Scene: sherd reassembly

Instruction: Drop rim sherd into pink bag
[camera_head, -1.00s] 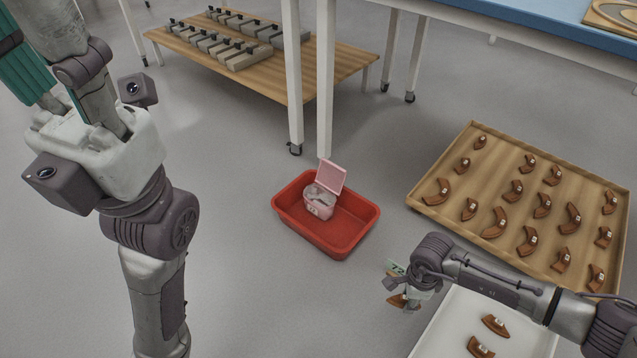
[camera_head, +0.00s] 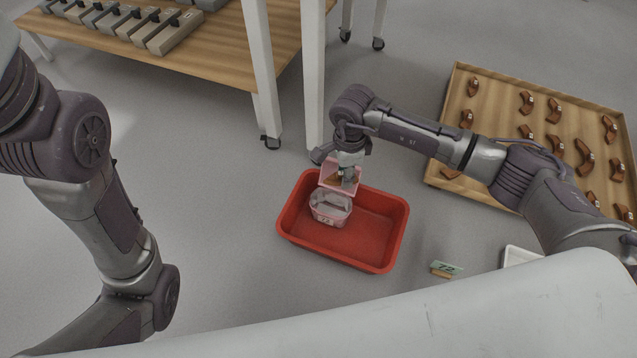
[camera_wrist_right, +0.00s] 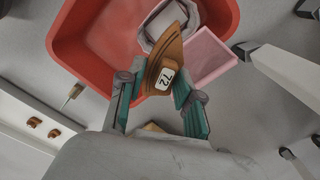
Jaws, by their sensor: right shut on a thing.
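My right gripper (camera_head: 345,178) is above the back of the red tray, in front of the open pink lid. In the wrist view my right gripper (camera_wrist_right: 160,85) is shut on a brown rim sherd (camera_wrist_right: 171,52) with a white label reading 72. The pink bag (camera_head: 330,210) stands open in the red tray (camera_head: 372,246), a small pinkish see-through container. In the wrist view the bag's mouth (camera_wrist_right: 150,40) lies partly behind the sherd's tip, with its pink lid (camera_wrist_right: 207,58) to the right. My left gripper is out of view.
A wooden tray (camera_head: 438,172) with several brown sherds lies at the right. Table legs (camera_head: 262,80) and a low wooden platform (camera_head: 220,58) stand behind the red tray.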

